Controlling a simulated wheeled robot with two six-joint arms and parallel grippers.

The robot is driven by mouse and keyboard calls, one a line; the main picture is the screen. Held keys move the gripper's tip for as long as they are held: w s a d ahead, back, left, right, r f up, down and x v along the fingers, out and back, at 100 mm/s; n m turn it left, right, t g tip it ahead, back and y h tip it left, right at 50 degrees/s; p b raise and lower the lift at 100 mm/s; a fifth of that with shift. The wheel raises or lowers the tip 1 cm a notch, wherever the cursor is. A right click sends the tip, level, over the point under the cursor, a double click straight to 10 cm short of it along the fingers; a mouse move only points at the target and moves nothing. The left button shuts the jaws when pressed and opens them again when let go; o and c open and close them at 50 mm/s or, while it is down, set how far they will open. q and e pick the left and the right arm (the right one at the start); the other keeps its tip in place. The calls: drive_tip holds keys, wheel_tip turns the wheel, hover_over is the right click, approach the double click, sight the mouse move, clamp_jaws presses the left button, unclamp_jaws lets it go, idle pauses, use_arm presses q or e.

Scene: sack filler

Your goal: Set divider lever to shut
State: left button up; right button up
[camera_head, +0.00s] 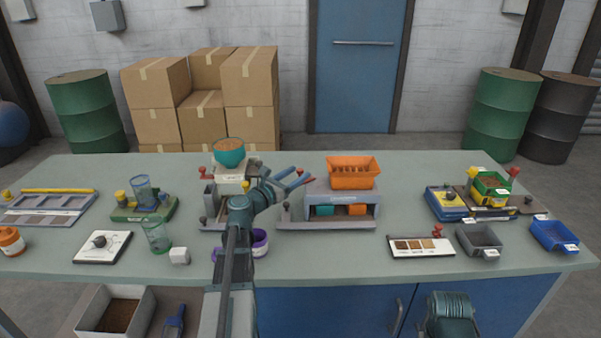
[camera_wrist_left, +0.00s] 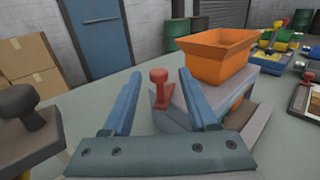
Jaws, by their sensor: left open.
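A red lever with a round knob (camera_wrist_left: 159,88) stands upright beside the grey machine (camera_head: 343,203) with the orange hopper (camera_head: 353,172). I take it as the divider lever; no readable label confirms this. My left gripper (camera_head: 294,178) is open at the left side of that machine. In the left wrist view the red knob shows between its two blue fingers (camera_wrist_left: 157,90), with a gap on both sides and no visible grip. The orange hopper also shows in that view (camera_wrist_left: 217,55). Teal and orange bins sit under the hopper. My right gripper is not in view.
A dark-knobbed lever (camera_wrist_left: 22,105) stands close on the left in the wrist view. A filler with a teal bowl (camera_head: 229,154) stands left of my gripper. A sample board (camera_head: 420,246) and grey tray (camera_head: 479,240) lie to the right. The table between machine and board is clear.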

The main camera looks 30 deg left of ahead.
use_arm(q)
drive_tip(key=shift+w+d, duration=0.15)
drive_tip(key=shift+w, duration=0.95)
clamp_jaws()
